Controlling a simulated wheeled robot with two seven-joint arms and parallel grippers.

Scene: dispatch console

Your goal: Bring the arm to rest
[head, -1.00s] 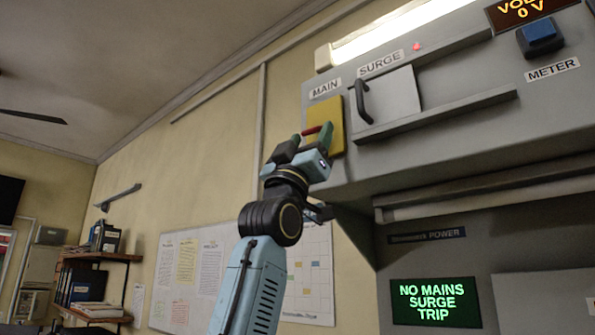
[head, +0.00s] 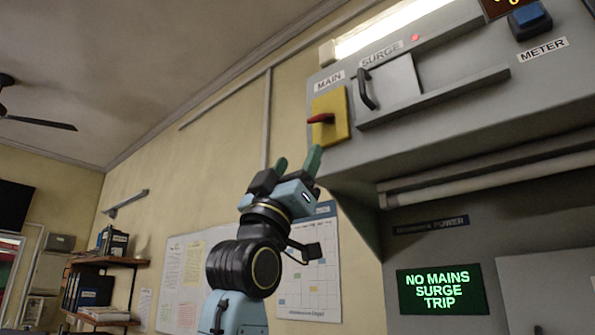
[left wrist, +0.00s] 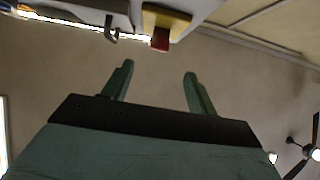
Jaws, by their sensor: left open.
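My left gripper (head: 297,163) is open and empty, in front of the wall just below and left of the console's lower edge. In the left wrist view its two green fingers (left wrist: 158,85) stand apart with nothing between them. The yellow main switch plate (head: 339,108) with its red handle (head: 321,118) is above the fingertips, clear of them. In the left wrist view the red handle (left wrist: 160,40) shows beyond the fingers at the top. My right gripper does not show.
The grey console (head: 450,125) overhangs on the right, with a surge cover handle (head: 367,88), a blue button (head: 531,20) and a green-lettered screen (head: 441,290). A wall chart (head: 310,275) is behind my arm. Shelves (head: 103,280) stand at far left. The space left of my arm is free.

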